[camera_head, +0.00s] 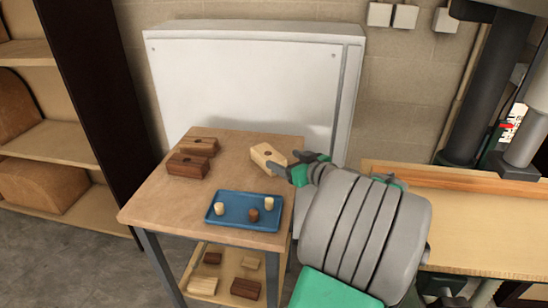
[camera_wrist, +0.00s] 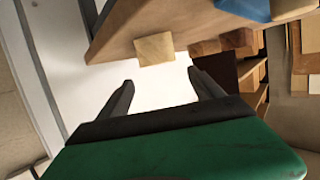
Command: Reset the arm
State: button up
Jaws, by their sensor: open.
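My gripper (camera_head: 284,167) is at the right edge of the small wooden table, beside a pale wooden block (camera_head: 263,154) with a dark hole on top. In the wrist view my gripper (camera_wrist: 160,82) has its two dark fingers spread apart with nothing between them. A pale wooden block (camera_wrist: 155,48) shows beyond the fingertips at the table edge. In the head view the fingers look close to the block, and I cannot tell whether they touch it.
Several blocks lie on the lower shelf (camera_head: 225,280). A white cabinet (camera_head: 245,80) stands behind, a workbench (camera_head: 460,240) at right.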

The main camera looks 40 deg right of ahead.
jog(key=v, duration=0.4)
